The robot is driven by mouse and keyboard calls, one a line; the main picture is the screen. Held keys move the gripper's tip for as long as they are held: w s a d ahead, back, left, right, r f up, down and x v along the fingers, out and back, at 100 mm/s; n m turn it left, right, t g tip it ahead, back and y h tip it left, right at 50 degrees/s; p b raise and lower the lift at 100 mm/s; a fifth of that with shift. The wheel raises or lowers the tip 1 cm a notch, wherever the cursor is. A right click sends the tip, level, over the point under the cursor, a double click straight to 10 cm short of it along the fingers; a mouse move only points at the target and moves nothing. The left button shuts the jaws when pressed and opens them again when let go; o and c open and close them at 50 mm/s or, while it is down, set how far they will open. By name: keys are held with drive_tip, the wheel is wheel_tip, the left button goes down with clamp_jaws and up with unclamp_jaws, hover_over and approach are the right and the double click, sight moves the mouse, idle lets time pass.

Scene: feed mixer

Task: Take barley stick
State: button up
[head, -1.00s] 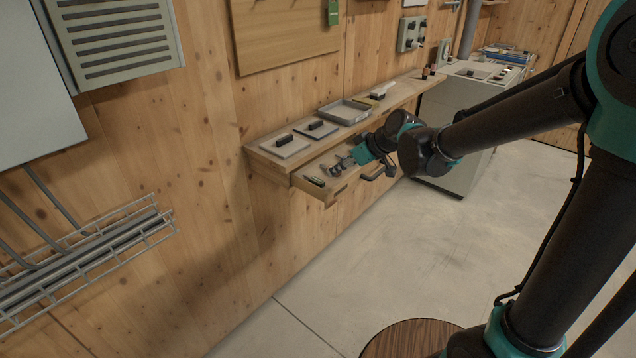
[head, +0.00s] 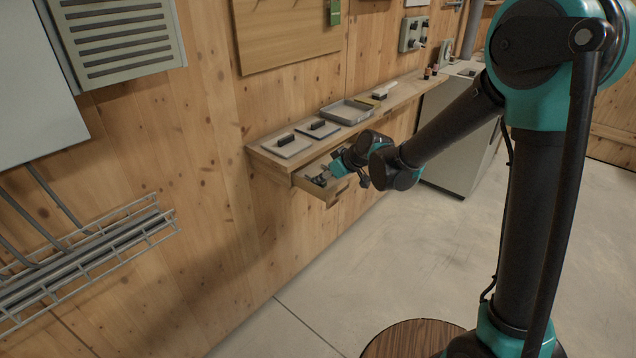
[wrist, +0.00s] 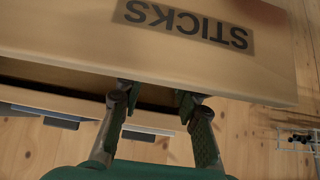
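The wooden drawer (head: 310,187) is pulled out below the wall shelf. In the wrist view its front (wrist: 75,38) fills the top, with an upside-down label reading STICKS (wrist: 188,22). I see nothing clearly held. No barley stick can be made out; the gripper covers much of the drawer's inside.
The shelf (head: 268,158) above the drawer carries two plates with dark handles (head: 287,146) (head: 318,129) and a grey tray (head: 347,113). A wire rack (head: 90,255) hangs on the wall at left. A pale cabinet (head: 462,150) stands at right.

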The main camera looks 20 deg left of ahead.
drive_tip(key=shift+f, duration=0.1)
drive_tip(key=c, duration=0.7)
